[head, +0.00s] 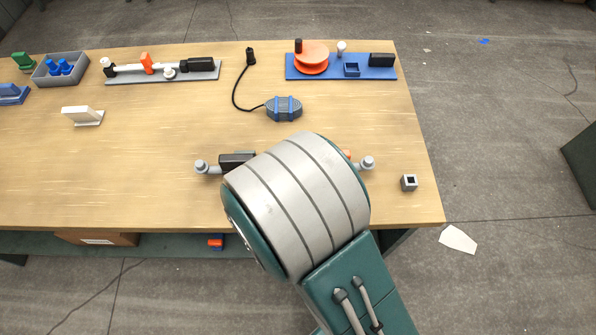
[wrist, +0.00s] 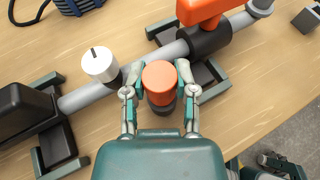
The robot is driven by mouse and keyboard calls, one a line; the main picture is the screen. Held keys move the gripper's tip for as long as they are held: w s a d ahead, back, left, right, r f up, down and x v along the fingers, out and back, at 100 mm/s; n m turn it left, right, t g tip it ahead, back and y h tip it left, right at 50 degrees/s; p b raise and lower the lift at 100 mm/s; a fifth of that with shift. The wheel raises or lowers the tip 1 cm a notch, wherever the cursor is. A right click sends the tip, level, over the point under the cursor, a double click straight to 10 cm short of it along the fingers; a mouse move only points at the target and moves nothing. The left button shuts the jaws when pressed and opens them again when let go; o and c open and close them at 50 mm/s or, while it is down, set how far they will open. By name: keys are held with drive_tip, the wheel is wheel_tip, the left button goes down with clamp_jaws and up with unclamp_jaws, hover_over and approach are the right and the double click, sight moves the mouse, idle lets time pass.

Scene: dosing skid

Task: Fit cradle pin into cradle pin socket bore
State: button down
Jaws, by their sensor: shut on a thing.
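My gripper (wrist: 160,92) is shut on a round orange-capped piece (wrist: 159,76) with a dark lower part, which I take to be the cradle pin. Its lower end is mostly hidden under the cap, so I cannot tell whether it sits in a bore or above one. It is right beside a grey pipe (wrist: 82,97) lying in dark green-grey cradles (wrist: 211,87). No socket bore shows clearly in the wrist view. In the head view my arm hides the gripper and the held piece. A small grey block with a square dark hole (head: 404,187) stands at the table's right front.
On the pipe are a white knob (wrist: 100,63), an orange-handled valve (wrist: 203,10) and a black block (wrist: 24,108). A blue-grey corded device (head: 284,109) lies behind. A blue board (head: 330,73) and a grey board (head: 140,77) stand at the back. The table's front left is clear.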

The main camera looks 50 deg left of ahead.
drive_tip(key=shift+f, duration=0.5)
drive_tip(key=shift+c, duration=1.6)
unclamp_jaws()
drive_tip(key=shift+s, duration=0.1)
drive_tip(key=v, duration=1.1)
drive_tip(key=shift+s+d, duration=0.2)
drive_tip(key=shift+s, duration=0.1)
drive_tip(key=shift+r, duration=0.1)
